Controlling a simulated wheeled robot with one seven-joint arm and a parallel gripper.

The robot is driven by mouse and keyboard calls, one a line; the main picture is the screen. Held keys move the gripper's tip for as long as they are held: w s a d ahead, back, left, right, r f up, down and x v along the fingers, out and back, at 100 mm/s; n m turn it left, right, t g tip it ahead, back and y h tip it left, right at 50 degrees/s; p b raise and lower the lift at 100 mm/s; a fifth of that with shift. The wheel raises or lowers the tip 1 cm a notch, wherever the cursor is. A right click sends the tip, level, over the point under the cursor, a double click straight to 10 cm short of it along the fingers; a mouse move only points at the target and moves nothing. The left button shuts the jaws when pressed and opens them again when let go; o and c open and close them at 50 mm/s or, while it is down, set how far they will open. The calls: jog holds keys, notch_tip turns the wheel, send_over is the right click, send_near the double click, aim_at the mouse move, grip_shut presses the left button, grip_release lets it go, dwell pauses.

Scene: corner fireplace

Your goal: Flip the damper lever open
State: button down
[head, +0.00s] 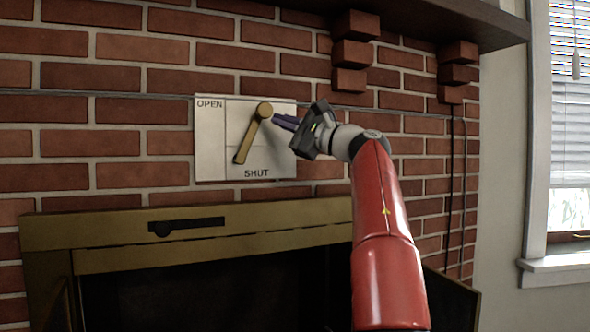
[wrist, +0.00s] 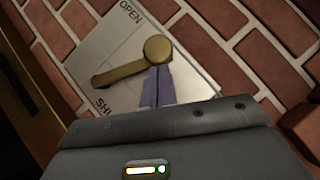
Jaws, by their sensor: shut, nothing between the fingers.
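The brass damper lever (head: 251,137) is on a pale plate (head: 211,150) on the brick wall. The plate reads OPEN at its upper left and SHUT at its bottom. The lever's round hub is at the top, and its arm hangs down and slightly left, its end just left of the SHUT label. My gripper (head: 276,120) is shut and empty, its fingertips just right of the hub. In the wrist view, the purple fingers (wrist: 157,86) are together beside the hub of the lever (wrist: 126,70). I cannot tell whether they touch it.
Below the plate is the brass fireplace surround (head: 120,226) with a dark slotted handle (head: 186,227). A dark mantel shelf (head: 440,22) and protruding brick corbels (head: 355,52) are above and right. A window (head: 570,130) is at the far right. Wall left of the plate is clear.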

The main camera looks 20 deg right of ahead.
aim_at(265, 107)
jog(key=shift+s+a+r+p, duration=0.15)
jog(key=shift+a+r, duration=0.3)
jog(key=shift+a, duration=0.25)
jog(key=shift+w+a+r+p, duration=0.1)
jog(key=shift+a+r+p, duration=0.1)
jog(key=shift+a+r, duration=0.4)
jog(key=shift+s+a+r+p, duration=0.15)
jog(key=shift+a+r, duration=0.2)
jog(key=shift+a, duration=0.45)
jog(key=shift+a+n, duration=0.1)
jog(key=shift+n, duration=0.2)
